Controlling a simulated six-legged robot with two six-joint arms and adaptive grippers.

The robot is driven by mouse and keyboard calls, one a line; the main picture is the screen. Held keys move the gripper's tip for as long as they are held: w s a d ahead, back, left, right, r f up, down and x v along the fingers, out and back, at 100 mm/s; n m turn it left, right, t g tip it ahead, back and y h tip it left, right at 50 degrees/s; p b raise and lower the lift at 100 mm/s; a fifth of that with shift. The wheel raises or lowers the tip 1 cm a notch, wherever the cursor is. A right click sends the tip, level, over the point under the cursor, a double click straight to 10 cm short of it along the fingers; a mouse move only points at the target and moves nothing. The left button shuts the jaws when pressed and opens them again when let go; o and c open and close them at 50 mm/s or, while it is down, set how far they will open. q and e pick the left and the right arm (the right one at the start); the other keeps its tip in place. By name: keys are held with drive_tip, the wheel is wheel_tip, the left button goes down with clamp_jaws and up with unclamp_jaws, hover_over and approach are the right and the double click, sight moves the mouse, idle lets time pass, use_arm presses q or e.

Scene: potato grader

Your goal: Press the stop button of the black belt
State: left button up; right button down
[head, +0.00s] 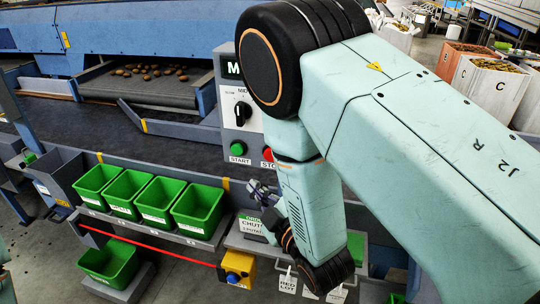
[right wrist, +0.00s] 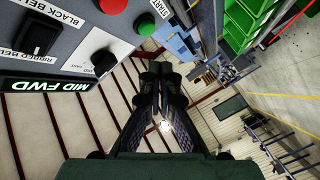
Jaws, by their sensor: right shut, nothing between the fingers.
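The control box (head: 232,108) stands in the middle of the head view, with a black knob, a green START button (head: 237,149) and a red STOP button (head: 268,154) partly covered by my right arm. In the right wrist view the panel is at upper left, with the red button (right wrist: 113,5) cut by the top edge near the label "BLACK BELT", and the green button (right wrist: 148,24) beside it. My right gripper (head: 260,189) is shut and empty, below the buttons in the head view and apart from them. Its fingers (right wrist: 161,80) also show in the wrist view. My left gripper is out of view.
Several green bins (head: 155,195) stand on a shelf left of the arm. A yellow box with a blue button (head: 238,269) is below. The dark belt (head: 140,88) carries potatoes behind. White crates (head: 490,85) stand at the far right.

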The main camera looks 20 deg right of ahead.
drive_tip(key=w+d+b, duration=0.2)
drive_tip(key=w+d, duration=0.2)
drive_tip(key=w, duration=0.3)
drive_tip(key=shift+d, duration=0.35)
drive_tip(key=shift+w+d, duration=0.1)
idle(0.4)
idle(0.4)
idle(0.3)
drive_tip(key=shift+w+d, duration=0.25)
drive_tip(key=shift+w, duration=0.1)
